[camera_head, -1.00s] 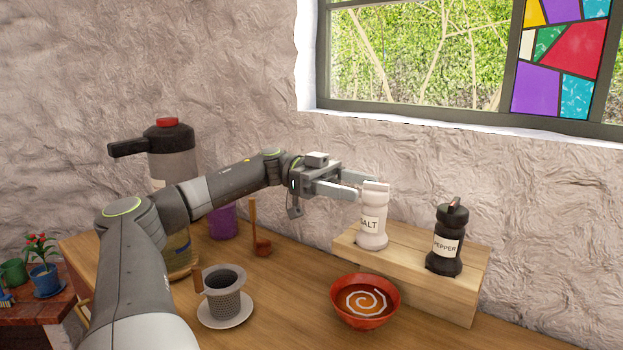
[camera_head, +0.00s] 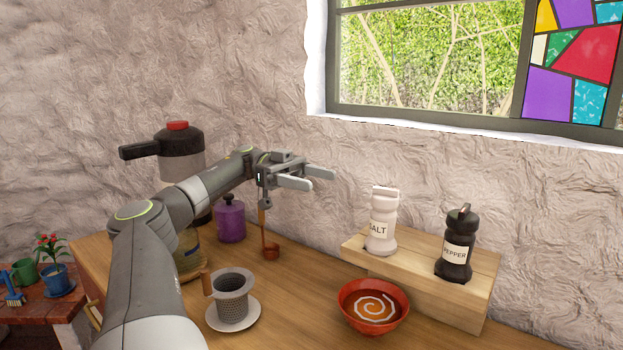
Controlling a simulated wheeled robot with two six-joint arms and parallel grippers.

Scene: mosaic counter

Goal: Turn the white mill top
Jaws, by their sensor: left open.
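The white mill (camera_head: 381,222), labelled SALT, stands upright on the wooden riser block. Its white top (camera_head: 385,192) is in plain view. My left gripper (camera_head: 322,179) is open and empty, in the air to the left of the mill top and apart from it. The black mill (camera_head: 456,245), labelled PEPPER, stands upright to the right on the same block. My right gripper is not in view.
The wooden block (camera_head: 420,284) stands at the wall's foot. In front of it is a red bowl (camera_head: 347,311) of orange soup. A grey strainer cup (camera_head: 233,300) sits on a saucer. A purple canister (camera_head: 231,218) and a copper ladle (camera_head: 271,251) are further left.

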